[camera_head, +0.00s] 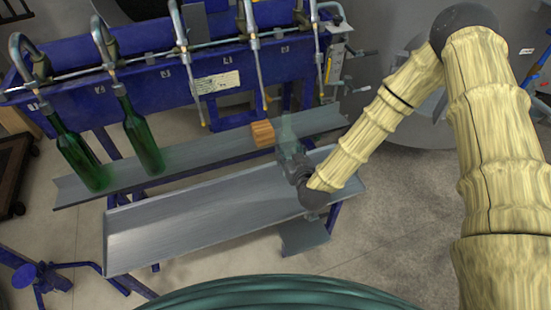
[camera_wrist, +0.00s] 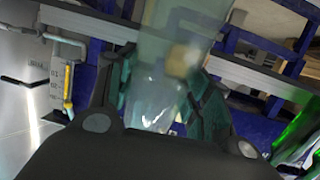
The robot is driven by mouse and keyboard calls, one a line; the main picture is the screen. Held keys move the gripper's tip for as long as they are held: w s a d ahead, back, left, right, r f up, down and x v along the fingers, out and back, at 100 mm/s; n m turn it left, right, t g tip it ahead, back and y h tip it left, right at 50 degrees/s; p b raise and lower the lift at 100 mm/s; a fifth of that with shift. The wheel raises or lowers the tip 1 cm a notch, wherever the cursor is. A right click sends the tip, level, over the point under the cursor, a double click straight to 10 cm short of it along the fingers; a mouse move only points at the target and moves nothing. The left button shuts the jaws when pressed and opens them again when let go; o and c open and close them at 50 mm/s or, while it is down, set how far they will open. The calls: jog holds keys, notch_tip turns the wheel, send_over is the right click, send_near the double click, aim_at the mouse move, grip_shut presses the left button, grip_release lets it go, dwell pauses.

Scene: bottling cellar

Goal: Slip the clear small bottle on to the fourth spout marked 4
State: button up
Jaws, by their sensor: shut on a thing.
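My gripper (camera_head: 290,150) is shut on the clear small bottle (camera_head: 287,128), which looks pale and see-through. In the wrist view the bottle (camera_wrist: 180,35) stands between my dark green fingers (camera_wrist: 165,100). The fourth spout (camera_head: 260,75), counted from the left, hangs empty with a brass tip. In the head view the bottle is to the right of and below that tip, apart from it. Whether the bottle is tilted is hard to tell. Its lower part is partly hidden by my gripper.
Green bottles hang on the first spout (camera_head: 75,152) and the second spout (camera_head: 141,136). The third spout (camera_head: 192,80) and fifth spout (camera_head: 317,60) are empty. A wooden block (camera_head: 262,133) sits on the rear rail (camera_head: 205,167), left of my gripper. A wide metal tray (camera_head: 190,222) lies in front.

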jog(key=shift+w+a+f+n+g+y, duration=0.15)
jog(key=shift+w+a+f+g, duration=0.25)
jog(key=shift+a, duration=0.45)
jog(key=shift+w+a+f+n+g+y, duration=0.1)
jog(key=shift+w+a+f+g, duration=0.15)
jog(key=shift+a+f, duration=0.4)
jog(key=shift+w+a+f+n+g+y, duration=0.15)
jog(key=shift+w+a+f+g, duration=0.2)
jog(key=shift+a, duration=0.65)
jog(key=shift+r, duration=0.1)
